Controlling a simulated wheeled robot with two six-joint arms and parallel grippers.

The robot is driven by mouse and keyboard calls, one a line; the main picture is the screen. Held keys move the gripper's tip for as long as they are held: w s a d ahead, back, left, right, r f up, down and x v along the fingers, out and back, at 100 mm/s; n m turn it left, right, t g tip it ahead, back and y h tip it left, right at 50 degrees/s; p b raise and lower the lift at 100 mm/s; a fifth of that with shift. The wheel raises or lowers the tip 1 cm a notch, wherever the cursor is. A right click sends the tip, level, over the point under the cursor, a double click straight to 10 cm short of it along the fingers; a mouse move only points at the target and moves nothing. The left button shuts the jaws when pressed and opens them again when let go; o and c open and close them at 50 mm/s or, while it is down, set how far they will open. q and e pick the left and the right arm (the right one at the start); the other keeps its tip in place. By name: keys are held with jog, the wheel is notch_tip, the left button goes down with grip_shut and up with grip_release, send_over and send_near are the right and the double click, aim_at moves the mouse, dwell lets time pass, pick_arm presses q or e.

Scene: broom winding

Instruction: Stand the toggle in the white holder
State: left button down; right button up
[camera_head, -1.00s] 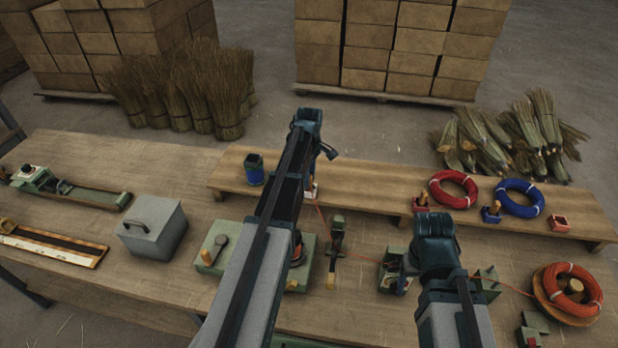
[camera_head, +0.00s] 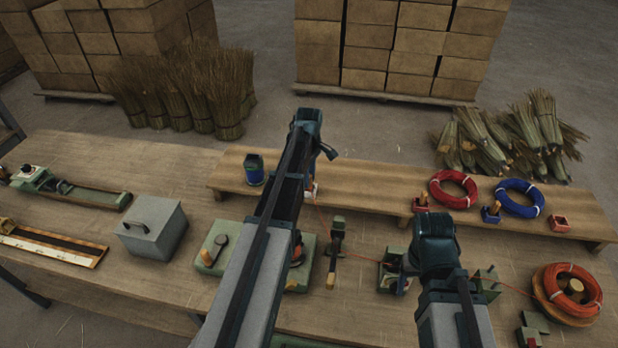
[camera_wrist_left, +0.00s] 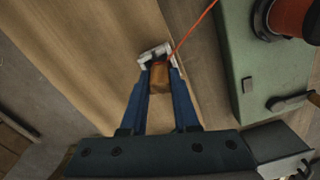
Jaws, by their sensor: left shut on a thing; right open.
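My left gripper (camera_wrist_left: 159,90) is shut on the toggle (camera_wrist_left: 161,78), a small brown wooden block with a red cord running off it. The white holder (camera_wrist_left: 150,55) is at the fingertips, right by the toggle's far end. I cannot tell whether the toggle is inside it. In the head view the white holder (camera_head: 314,194) shows at the front edge of the raised shelf, mostly hidden by my left arm. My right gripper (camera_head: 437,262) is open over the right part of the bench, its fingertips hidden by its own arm.
The red cord runs past a green post (camera_head: 337,232) and a green box (camera_head: 393,272) towards the orange cord spool (camera_head: 568,292). A green base plate (camera_head: 214,252) lies below the left arm. A blue cup (camera_head: 254,170), red coil (camera_head: 453,190) and blue coil (camera_head: 520,198) stand on the shelf.

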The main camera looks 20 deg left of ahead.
pick_arm(q)
jog(key=shift+f+b, duration=0.55)
jog(key=c, duration=0.9)
grip_release()
jog(key=shift+c, duration=0.2)
jog(key=shift+r, duration=0.1)
notch_tip(320, 180, up, 11)
jog(key=p, duration=1.1)
